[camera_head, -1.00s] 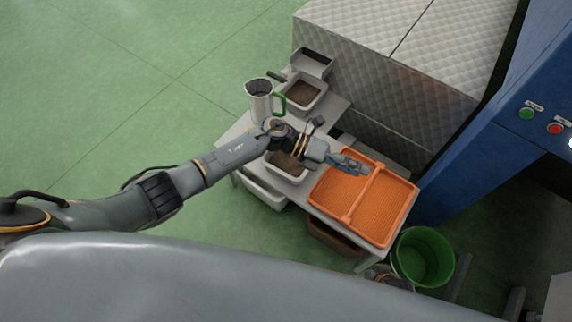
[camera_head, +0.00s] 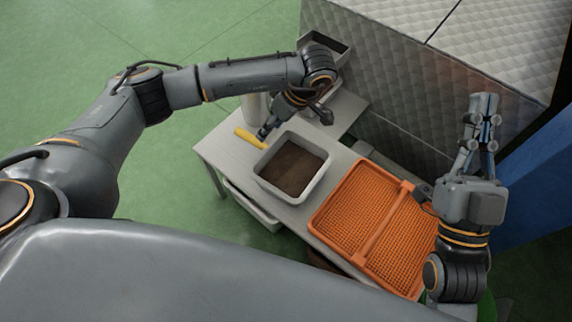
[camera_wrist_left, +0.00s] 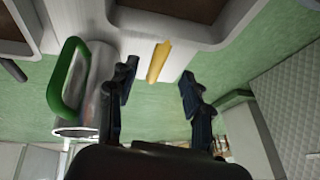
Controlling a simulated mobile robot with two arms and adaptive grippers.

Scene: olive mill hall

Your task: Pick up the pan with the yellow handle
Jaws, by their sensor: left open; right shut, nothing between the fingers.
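The pan (camera_head: 321,180) is a white rectangular tray with brown contents on the table. Its yellow handle (camera_head: 250,138) sticks out toward the upper left. In the left wrist view the yellow handle (camera_wrist_left: 158,62) shows between and beyond the fingers, with the pan's pale rim above it. My left gripper (camera_head: 266,132) is open, just beside the handle; whether it touches cannot be told. It also shows in the left wrist view (camera_wrist_left: 160,92). My right gripper (camera_head: 484,98) is shut and empty, raised at the right, away from the pan.
A metal jug with a green handle (camera_wrist_left: 66,80) stands close to my left gripper. Another pan (camera_head: 325,90) stands behind, partly covered by my left arm. An orange tray (camera_head: 372,225) lies right of the pan. A quilted grey block (camera_head: 400,85) borders the table's back.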

